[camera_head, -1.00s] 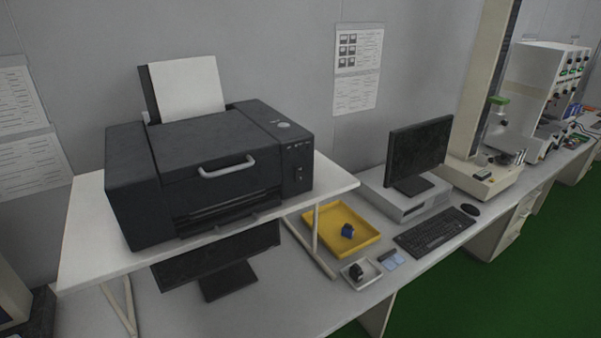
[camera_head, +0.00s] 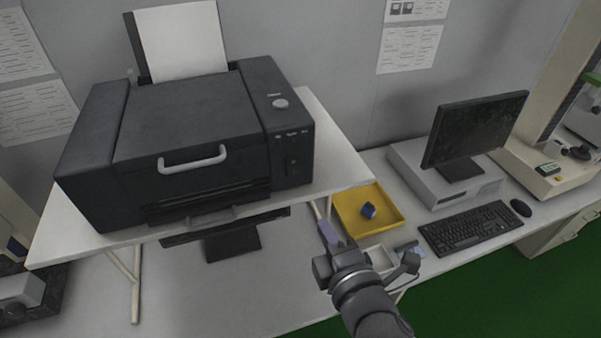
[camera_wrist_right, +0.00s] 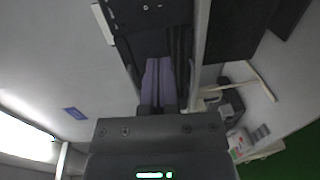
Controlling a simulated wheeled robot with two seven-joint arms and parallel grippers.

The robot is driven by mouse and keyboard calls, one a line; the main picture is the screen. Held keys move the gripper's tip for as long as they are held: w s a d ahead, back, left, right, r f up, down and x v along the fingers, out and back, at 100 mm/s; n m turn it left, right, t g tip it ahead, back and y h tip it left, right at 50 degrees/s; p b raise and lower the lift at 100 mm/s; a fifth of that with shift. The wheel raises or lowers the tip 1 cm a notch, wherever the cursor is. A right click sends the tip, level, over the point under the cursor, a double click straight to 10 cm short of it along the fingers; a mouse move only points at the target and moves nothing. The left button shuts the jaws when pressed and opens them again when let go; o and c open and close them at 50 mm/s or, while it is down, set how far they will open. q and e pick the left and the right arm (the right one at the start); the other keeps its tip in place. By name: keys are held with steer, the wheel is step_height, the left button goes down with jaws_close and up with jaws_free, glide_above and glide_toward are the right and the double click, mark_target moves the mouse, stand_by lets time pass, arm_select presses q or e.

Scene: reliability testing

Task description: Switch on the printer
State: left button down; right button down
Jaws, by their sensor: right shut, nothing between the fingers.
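The dark grey printer (camera_head: 190,125) stands on a raised white shelf (camera_head: 345,172), with paper upright in its rear feeder. A round button (camera_head: 280,103) is on its top right, and its front right panel has a small switch (camera_head: 291,166). My right gripper (camera_head: 326,228) is below and to the right of the printer, apart from it, in front of the shelf's right end. In the right wrist view its purple fingers (camera_wrist_right: 158,82) are together and empty, with a dark surface beyond them. My left gripper does not show.
A yellow tray (camera_head: 393,207) with a blue object and a small white tray (camera_head: 381,260) lie near my right arm. A monitor (camera_head: 475,128), keyboard (camera_head: 470,228) and mouse (camera_head: 520,207) are to the right. Another monitor (camera_head: 232,242) stands under the shelf.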

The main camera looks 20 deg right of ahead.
steer(key=p, duration=0.2)
glide_toward(294, 173)
steer(key=w, duration=0.7)
steer(key=shift+w+a+f, duration=0.2)
steer(key=shift+w+f, duration=0.05)
steer(key=shift+f, duration=0.15)
